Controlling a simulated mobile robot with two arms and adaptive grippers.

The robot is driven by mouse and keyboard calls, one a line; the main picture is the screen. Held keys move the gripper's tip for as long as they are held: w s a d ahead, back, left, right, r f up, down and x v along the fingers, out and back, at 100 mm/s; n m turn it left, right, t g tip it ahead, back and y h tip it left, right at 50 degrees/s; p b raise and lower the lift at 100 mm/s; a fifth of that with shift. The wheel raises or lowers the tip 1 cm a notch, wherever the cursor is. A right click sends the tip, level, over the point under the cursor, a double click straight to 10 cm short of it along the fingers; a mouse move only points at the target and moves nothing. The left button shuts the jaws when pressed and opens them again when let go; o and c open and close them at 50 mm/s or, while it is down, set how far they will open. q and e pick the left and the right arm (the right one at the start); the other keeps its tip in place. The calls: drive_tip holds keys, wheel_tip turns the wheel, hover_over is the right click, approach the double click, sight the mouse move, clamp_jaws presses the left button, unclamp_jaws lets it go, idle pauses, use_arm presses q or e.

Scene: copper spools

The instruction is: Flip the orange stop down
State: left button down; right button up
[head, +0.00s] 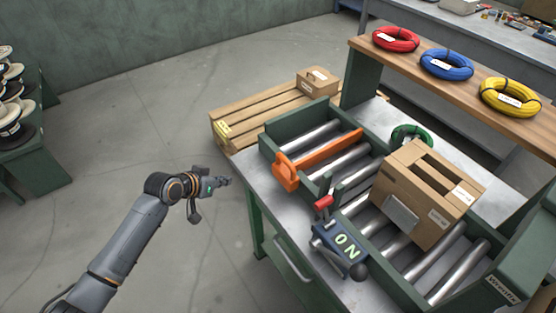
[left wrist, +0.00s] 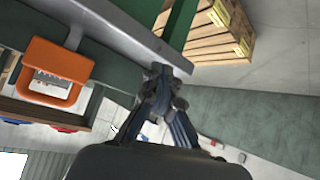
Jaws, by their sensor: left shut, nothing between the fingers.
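The orange stop (head: 315,157) lies across the roller conveyor (head: 272,150) near its left end, with its looped handle at the front rail. In the left wrist view the orange stop (left wrist: 54,66) shows its squarish loop at the left. My left gripper (head: 226,181) is shut and empty, left of the bench and apart from the stop. In the left wrist view its fingers (left wrist: 162,72) are together near the bench edge. My right gripper is in neither view.
A cardboard box (head: 425,190) stands on the rollers right of the stop. A red-handled lever (head: 323,202) and a dark ON box (head: 340,245) sit at the conveyor's front. A wooden crate (head: 262,122) stands behind the bench. The floor around my left arm is clear.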

use_arm(q)
drive_tip(key=s+d+r+m+h, duration=0.2)
drive_tip(key=d+r+m, duration=0.1)
drive_tip(key=r, duration=0.7)
drive_tip(key=s+d+r+m+g+h, duration=0.1)
drive_tip(key=s+d+r+m, duration=0.2)
drive_tip(key=r, duration=0.7)
drive_tip(key=shift+s+d+h+b, duration=0.3)
drive_tip(key=shift+d+h+b, duration=0.15)
drive_tip(key=shift+d, duration=0.75)
drive_tip(key=shift+f, duration=0.1)
drive_tip(key=s+a+f+p+x, duration=0.1)
drive_tip(key=f+p+x, duration=0.1)
drive_tip(key=x, duration=1)
drive_tip(key=shift+w+f+p, duration=0.2)
drive_tip(key=shift+f+p, duration=0.25)
drive_tip(key=shift+f, duration=0.05)
drive_tip(key=shift+d, duration=0.1)
